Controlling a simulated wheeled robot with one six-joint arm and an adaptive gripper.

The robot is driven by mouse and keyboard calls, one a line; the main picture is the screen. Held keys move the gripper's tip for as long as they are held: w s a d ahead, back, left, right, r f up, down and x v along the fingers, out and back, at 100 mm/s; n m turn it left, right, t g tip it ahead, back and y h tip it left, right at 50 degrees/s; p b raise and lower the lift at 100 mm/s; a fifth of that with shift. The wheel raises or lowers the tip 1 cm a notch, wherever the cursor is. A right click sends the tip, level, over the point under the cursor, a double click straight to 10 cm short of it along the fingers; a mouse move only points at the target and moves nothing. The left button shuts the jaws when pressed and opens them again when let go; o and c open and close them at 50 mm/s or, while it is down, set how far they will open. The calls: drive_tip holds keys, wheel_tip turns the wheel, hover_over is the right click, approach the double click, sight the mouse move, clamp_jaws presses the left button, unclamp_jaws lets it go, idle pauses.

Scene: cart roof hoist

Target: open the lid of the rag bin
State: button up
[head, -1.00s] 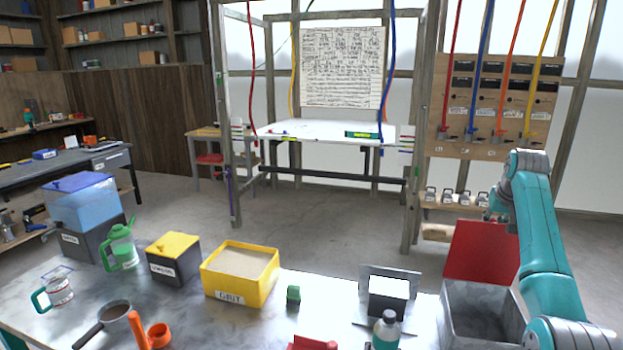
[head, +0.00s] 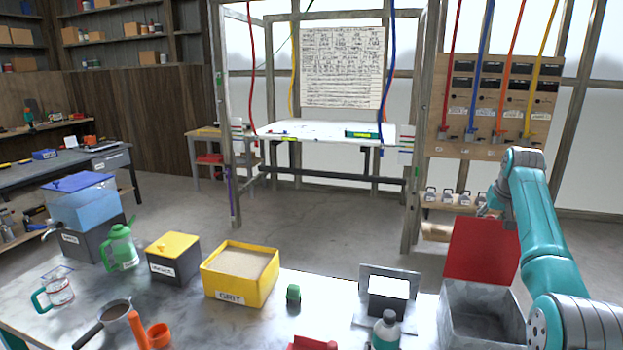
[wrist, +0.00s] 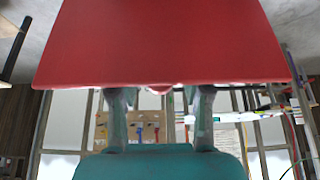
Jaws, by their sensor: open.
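The rag bin (head: 484,322) is a grey open-topped metal box at the right end of the bench. Its red lid (head: 482,252) stands raised at the back edge, and the bin's grey inside shows. My gripper (head: 487,209) is just above and behind the lid's top edge in the head view. In the wrist view the red lid (wrist: 165,45) fills the upper part, with a small red bump at the middle of its edge. My open gripper (wrist: 160,112) has its two fingers apart, one either side of that bump. Whether they touch the lid I cannot tell.
Left of the bin stand a dark box with a white top (head: 388,297) and a bottle (head: 385,332). The yellow grit box (head: 240,275) and a yellow-lidded box (head: 174,258) are farther left. A wooden hose panel (head: 497,105) stands behind.

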drive_tip(key=shift+r, duration=4.05)
drive_tip(key=shift+s+f, duration=0.1)
drive_tip(key=shift+s, duration=0.05)
